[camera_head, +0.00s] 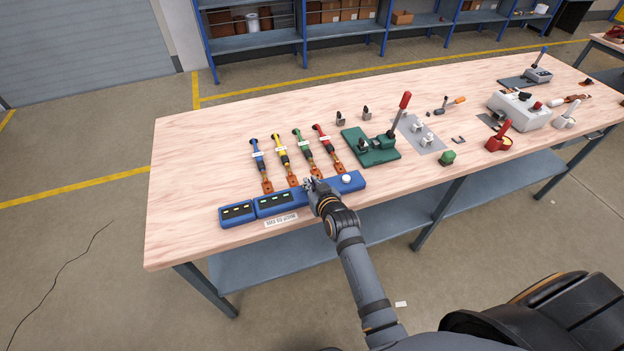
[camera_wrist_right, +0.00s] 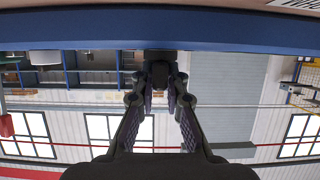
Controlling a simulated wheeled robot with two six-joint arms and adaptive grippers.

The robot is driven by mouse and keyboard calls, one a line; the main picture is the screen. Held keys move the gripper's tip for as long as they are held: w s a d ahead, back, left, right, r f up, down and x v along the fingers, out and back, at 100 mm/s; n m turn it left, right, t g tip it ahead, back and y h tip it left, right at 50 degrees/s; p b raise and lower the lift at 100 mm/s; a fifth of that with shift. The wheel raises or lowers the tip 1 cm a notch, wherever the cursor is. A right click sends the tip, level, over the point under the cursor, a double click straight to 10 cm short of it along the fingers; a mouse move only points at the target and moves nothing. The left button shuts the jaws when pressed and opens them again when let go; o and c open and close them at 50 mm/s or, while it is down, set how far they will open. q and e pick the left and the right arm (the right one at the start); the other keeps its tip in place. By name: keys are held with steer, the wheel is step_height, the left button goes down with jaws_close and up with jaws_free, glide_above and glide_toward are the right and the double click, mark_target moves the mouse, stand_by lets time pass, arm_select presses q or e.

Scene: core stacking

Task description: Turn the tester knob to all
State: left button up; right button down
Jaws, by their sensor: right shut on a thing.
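The blue tester (camera_head: 290,203) lies along the front edge of the wooden table, with dark panels on its left part and a white round button (camera_head: 346,178) at its right end. My right gripper (camera_head: 309,183) reaches over the tester from the front, left of the white button. In the right wrist view, the gripper (camera_wrist_right: 160,82) is shut on a small dark knob (camera_wrist_right: 158,68) against the tester's blue edge (camera_wrist_right: 230,40). The knob's pointer and its markings are hidden. My left gripper is in neither view.
Blue, yellow, green and red cables (camera_head: 282,147) lie just behind the tester. A green press with a red lever (camera_head: 385,143) stands to the right. A white label (camera_head: 281,220) is on the front edge. The table's left part is clear.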

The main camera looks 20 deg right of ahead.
stand_by(0.4)
steer(key=c, duration=1.4)
jaws_free()
